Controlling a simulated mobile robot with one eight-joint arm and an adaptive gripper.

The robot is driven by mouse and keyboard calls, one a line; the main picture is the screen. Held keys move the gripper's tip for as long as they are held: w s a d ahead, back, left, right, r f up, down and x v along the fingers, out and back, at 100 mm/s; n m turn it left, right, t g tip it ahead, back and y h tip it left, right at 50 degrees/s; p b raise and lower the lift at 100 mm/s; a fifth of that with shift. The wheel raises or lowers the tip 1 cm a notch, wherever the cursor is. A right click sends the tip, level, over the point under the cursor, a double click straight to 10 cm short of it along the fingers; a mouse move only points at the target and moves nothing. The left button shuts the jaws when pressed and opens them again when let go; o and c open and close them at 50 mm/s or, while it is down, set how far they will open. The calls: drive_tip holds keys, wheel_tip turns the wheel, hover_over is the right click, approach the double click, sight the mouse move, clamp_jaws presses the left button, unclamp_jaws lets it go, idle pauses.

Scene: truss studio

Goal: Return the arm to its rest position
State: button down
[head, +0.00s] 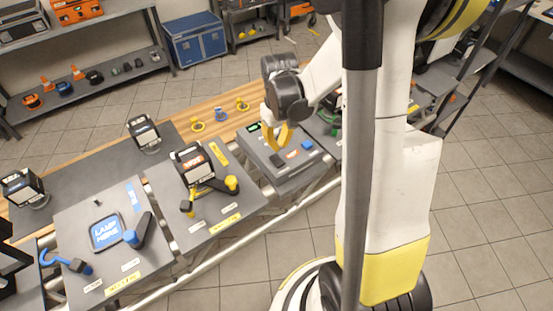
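My gripper (284,136) has yellow fingers and hangs over the grey panel with coloured labels (307,171), right of the middle of the bench. The arm reaches out from the white and yellow column to the bench. The fingertips point down near the panel's surface; I cannot tell if they touch it. Seen from this side, the gap between the fingers is not clear, and I see no object held in them. Part of the arm is hidden behind a grey vertical pole.
The long bench (95,176) carries a "LAMP HERE" panel (68,222), a panel with yellow-topped levers (232,205) and dark lamp boxes (144,132). A blue chest (195,40) and shelves (120,75) stand behind. The tiled floor (240,290) in front is clear.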

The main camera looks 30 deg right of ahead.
idle(0.3)
drive_tip(key=shift+a+r, duration=0.15)
drive_tip(key=shift+a, duration=0.05)
drive_tip(key=s+a+r+t+b, duration=0.2)
drive_tip(key=s+a+t+b, duration=0.1)
drive_tip(key=s+a+b, duration=0.2)
drive_tip(key=s+a+r+t+b, duration=0.2)
drive_tip(key=s+a+t+b, duration=0.2)
drive_tip(key=s+a+b, duration=0.2)
drive_tip(key=shift+a+r+b, duration=0.25)
drive_tip(key=shift+a+b, duration=0.25)
drive_tip(key=shift+a, duration=0.55)
drive_tip(key=shift+w, duration=0.1)
